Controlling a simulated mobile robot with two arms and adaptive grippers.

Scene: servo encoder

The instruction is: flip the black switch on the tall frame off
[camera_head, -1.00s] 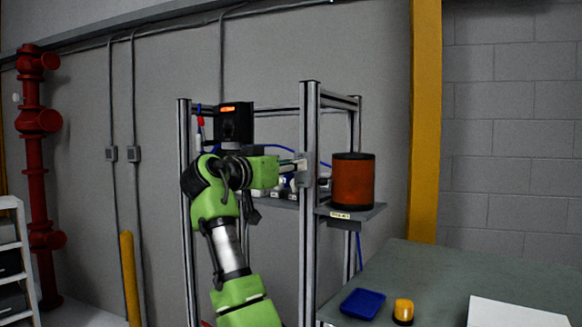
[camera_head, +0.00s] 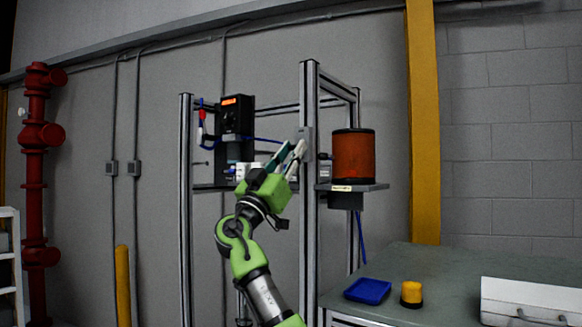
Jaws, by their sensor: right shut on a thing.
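The tall frame (camera_head: 309,225) of metal posts stands in the middle of the head view. A small grey switch box (camera_head: 304,132) is fixed to its front post. My right gripper (camera_head: 296,147) reaches up from below, with its fingertips at the lower left edge of this box. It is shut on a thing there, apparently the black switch. The fingertips hide the switch, so its position cannot be told. My left gripper is not in view.
A black device with an orange display (camera_head: 237,115) is inside the frame on the left. An orange-brown cylinder (camera_head: 353,157) stands on a side shelf right of the post. A blue tray (camera_head: 367,291) and a yellow-topped button (camera_head: 411,293) sit on the green table (camera_head: 440,262).

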